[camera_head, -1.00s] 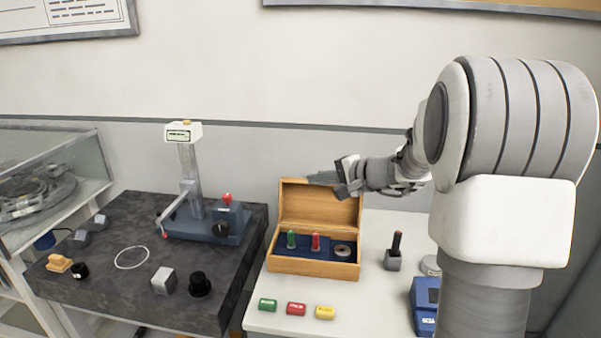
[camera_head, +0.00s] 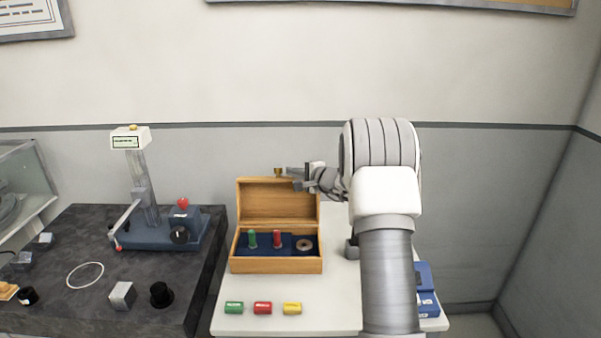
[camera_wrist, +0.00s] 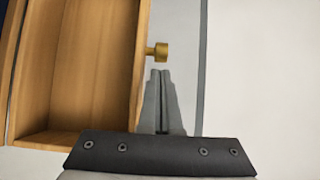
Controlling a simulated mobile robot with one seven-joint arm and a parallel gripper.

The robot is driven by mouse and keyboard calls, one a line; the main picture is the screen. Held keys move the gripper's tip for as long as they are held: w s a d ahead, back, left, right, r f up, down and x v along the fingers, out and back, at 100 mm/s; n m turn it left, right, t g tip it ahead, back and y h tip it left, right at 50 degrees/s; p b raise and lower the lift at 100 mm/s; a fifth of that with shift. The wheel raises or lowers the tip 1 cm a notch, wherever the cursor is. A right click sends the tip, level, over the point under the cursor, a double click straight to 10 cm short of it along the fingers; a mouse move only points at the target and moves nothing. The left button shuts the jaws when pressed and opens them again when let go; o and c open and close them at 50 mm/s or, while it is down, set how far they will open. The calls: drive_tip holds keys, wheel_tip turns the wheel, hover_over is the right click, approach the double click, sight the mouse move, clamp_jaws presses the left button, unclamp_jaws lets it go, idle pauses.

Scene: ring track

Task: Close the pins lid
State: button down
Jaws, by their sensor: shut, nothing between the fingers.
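The wooden pins box (camera_head: 277,266) stands on the white table with its lid (camera_head: 275,205) raised open, roughly upright. A brass knob (camera_head: 279,172) sticks out of the lid's top edge. In the box a green pin (camera_head: 252,239) and a red pin (camera_head: 277,238) stand in a blue insert, with a ring (camera_head: 304,245) on their right. My gripper (camera_head: 289,171) is at the lid's top edge, just right of the knob. In the wrist view the shut, empty fingers (camera_wrist: 161,72) lie beside the lid edge (camera_wrist: 140,75), close to the knob (camera_wrist: 161,52); contact cannot be told.
Green (camera_head: 234,307), red (camera_head: 263,308) and yellow (camera_head: 292,308) labelled pieces lie in front of the box. A blue device (camera_head: 427,290) is at the right, partly behind my arm. A dark slab (camera_head: 70,240) with a gauge stand (camera_head: 143,185) is at the left.

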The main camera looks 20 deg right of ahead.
sight(287, 177)
drive_tip(key=shift+x, duration=1.65)
drive_tip(key=shift+s+f+b, duration=0.1)
drive_tip(key=shift+s+b, duration=0.05)
drive_tip(key=shift+b, duration=0.6)
